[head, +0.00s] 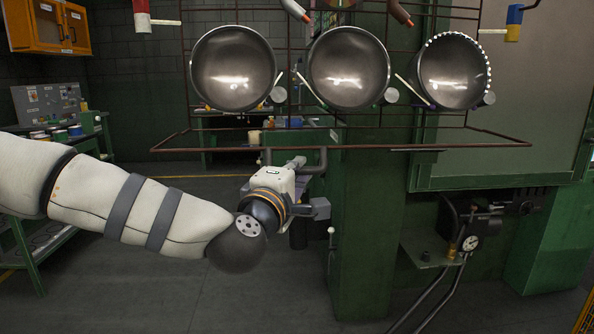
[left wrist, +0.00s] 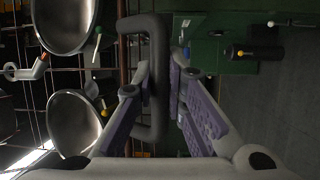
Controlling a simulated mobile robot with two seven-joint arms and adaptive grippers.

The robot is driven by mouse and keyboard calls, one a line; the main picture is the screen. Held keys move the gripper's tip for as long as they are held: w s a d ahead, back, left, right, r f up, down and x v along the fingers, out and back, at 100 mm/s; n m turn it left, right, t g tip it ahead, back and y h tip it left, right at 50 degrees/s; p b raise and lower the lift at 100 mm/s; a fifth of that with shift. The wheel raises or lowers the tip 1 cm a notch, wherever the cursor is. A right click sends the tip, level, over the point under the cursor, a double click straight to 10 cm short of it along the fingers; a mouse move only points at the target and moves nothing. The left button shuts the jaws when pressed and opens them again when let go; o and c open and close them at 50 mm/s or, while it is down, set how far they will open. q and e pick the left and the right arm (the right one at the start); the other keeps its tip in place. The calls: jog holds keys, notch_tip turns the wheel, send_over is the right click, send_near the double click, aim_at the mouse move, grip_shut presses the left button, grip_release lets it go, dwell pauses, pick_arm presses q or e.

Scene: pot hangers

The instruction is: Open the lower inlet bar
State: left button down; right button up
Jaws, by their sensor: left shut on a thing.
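The lower inlet bar (head: 420,147) is a thin reddish-brown frame that sticks out level below the row of pots. A dark grey U-shaped handle (head: 322,160) hangs under its left part. My left gripper (head: 299,164) reaches up to this handle from below. In the left wrist view the handle (left wrist: 160,38) runs between the two purple-padded fingers, and the gripper is shut on it. In the head view the fingers partly hide the handle. My right gripper is in neither view.
Three metal pots (head: 233,68) hang in a row on the wire rack above the bar. A green column (head: 365,225) stands just right of my gripper. A gauge and valve unit (head: 470,243) sits farther right. The floor at lower left is partly clear.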

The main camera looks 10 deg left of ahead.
pick_arm(q)
jog(key=c, duration=1.6)
grip_release()
jog(key=shift+s, duration=0.1)
